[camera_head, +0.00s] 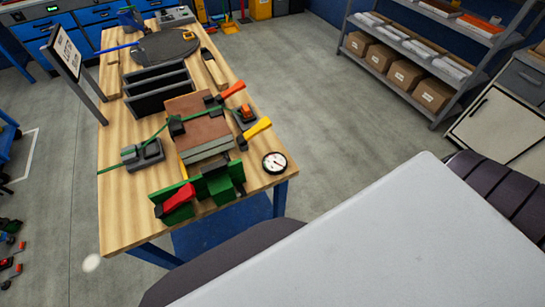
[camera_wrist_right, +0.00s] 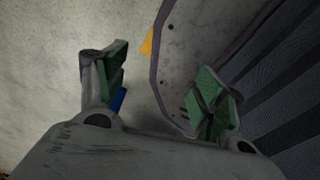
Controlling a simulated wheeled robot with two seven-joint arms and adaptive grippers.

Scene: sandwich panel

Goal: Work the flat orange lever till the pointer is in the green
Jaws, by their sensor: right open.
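In the head view, an orange lever handle (camera_head: 232,90) sticks out at the right side of the brown-topped press or stack on the workbench. A yellow-orange handle (camera_head: 257,128) sticks out below it, and a red handle (camera_head: 178,198) sits at the near end. A round white dial gauge (camera_head: 274,162) lies near the bench's right edge; its pointer and any green zone are too small to read. My right gripper (camera_wrist_right: 163,82) shows in the right wrist view, with green-padded fingers spread apart and nothing between them. It is away from the levers. My left gripper is out of view.
The wooden workbench (camera_head: 122,215) also holds a black slotted rack (camera_head: 158,90), a grey clamp block (camera_head: 143,154) with a green rod, and a dark round plate (camera_head: 165,45). Shelves with boxes (camera_head: 405,75) stand at the right. Grey floor lies open between.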

